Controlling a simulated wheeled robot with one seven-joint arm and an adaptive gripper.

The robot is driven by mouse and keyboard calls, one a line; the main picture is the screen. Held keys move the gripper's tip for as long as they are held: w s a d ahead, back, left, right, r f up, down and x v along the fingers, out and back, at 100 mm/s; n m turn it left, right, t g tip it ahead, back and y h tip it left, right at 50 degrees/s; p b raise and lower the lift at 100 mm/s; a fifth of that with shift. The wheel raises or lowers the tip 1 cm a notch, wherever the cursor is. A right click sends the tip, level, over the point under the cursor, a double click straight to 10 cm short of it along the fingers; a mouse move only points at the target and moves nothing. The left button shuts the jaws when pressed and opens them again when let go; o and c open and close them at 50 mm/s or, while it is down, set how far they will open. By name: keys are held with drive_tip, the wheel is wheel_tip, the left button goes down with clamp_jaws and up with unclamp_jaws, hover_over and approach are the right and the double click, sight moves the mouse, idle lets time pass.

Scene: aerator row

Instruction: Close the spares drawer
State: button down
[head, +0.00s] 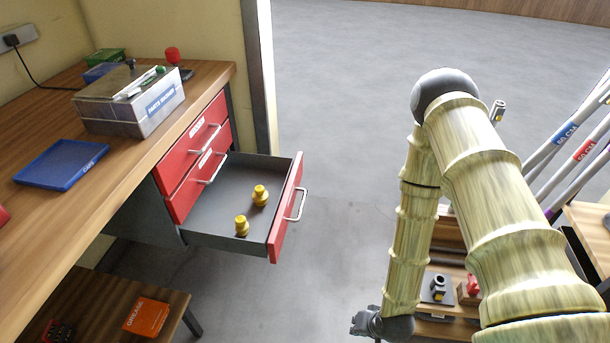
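A red-fronted drawer (215,185) is pulled far out from the lower part of the red drawer unit under the bench. Its front panel (285,212) carries a pale bar handle (298,204) on the outer face. I cannot read any label on it. Two yellow fittings stand inside on the grey drawer floor, one farther back (260,195) and one nearer (242,226). My gripper (362,324) shows only partly at the bottom, below and right of the drawer and apart from it. Its fingers are too unclear to tell open from shut.
Two drawers above, the top (195,133) and the middle (200,183), look shut. The wooden bench (60,220) holds a parts box (130,102) and a blue tray (62,162). A low shelf with an orange box (146,317) is below. Grey floor is clear right of the drawer.

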drive_tip(key=w+a+r+m+t+y, duration=0.2)
drive_tip(key=w+r+m+t, duration=0.15)
drive_tip(key=w, duration=0.85)
drive_tip(key=w+a+r+m+t+y, duration=0.1)
drive_tip(key=w+r+m+t, duration=0.3)
drive_tip(key=w, duration=0.7)
drive_tip(key=w+d+r+t+y+p, duration=0.15)
drive_tip(key=w+r+t+y, duration=0.25)
drive_tip(key=w+r, duration=0.95)
approach(300, 161)
drive_tip(key=w+d, duration=0.2)
drive_tip(key=w, duration=0.1)
drive_tip(key=shift+m, duration=0.45)
drive_tip(key=shift+w+a+b, duration=0.1)
drive_tip(key=shift+w+a, duration=0.1)
drive_tip(key=shift+a, duration=0.5)
drive_tip(key=shift+w+a+b, duration=0.15)
drive_tip(key=shift+w+a, duration=0.05)
drive_tip(key=shift+a, duration=0.5)
drive_tip(key=shift+w+a+b, duration=0.1)
drive_tip(key=shift+w+a, duration=0.1)
drive_tip(key=shift+a, duration=0.5)
